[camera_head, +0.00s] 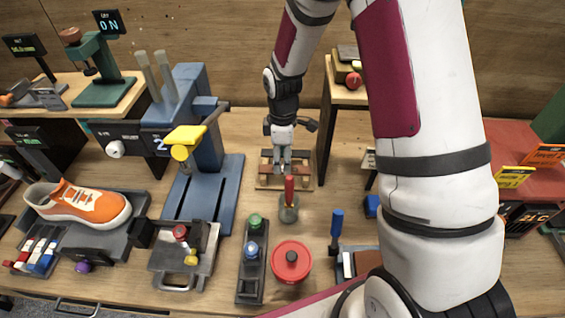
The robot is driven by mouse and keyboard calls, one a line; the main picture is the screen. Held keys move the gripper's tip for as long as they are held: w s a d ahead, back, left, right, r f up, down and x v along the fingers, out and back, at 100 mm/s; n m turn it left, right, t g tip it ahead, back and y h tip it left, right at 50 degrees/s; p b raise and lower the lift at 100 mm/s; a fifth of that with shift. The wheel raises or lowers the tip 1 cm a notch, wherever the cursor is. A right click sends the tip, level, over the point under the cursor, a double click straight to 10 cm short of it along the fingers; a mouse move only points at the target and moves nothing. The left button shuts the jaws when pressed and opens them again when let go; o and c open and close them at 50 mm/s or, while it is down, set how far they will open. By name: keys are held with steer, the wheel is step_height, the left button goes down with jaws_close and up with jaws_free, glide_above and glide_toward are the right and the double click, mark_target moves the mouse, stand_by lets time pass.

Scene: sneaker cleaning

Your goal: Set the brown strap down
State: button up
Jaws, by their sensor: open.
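My gripper (282,168) points straight down at the back middle of the bench, in the camera_head view. Its jaws are open. It is directly over a small wooden stand (262,185) with brown and reddish crosspieces. A brown strip (297,157), which looks like the brown strap, lies across this stand at the fingertips. The fingers hide part of it. I cannot tell whether the fingers still touch it.
A red-handled tool in a grey cup (289,208) stands just in front of the stand. A blue press (205,180) is to the left, with an orange sneaker (85,203) beyond it. A red round lid (291,261) and blue-handled tool (337,226) stand nearer.

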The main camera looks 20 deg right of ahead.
steer(key=s+r+m+t, duration=0.1)
steer(key=s+r+m, duration=0.3)
steer(key=r, duration=0.8)
steer(key=s+r+m+t, duration=0.25)
steer(key=s+r, duration=0.35)
steer(key=r, duration=0.6)
steer(key=s+r+m+t, duration=0.1)
steer(key=s+r+m, duration=0.1)
steer(key=s, duration=0.4)
steer(key=s+r+m+t, duration=0.1)
steer(key=s+r+m, duration=0.2)
steer(key=s+m, duration=0.2)
steer(key=shift+s+r+b, duration=0.15)
steer(key=shift+s+b, duration=0.25)
steer(key=shift+s, duration=0.7)
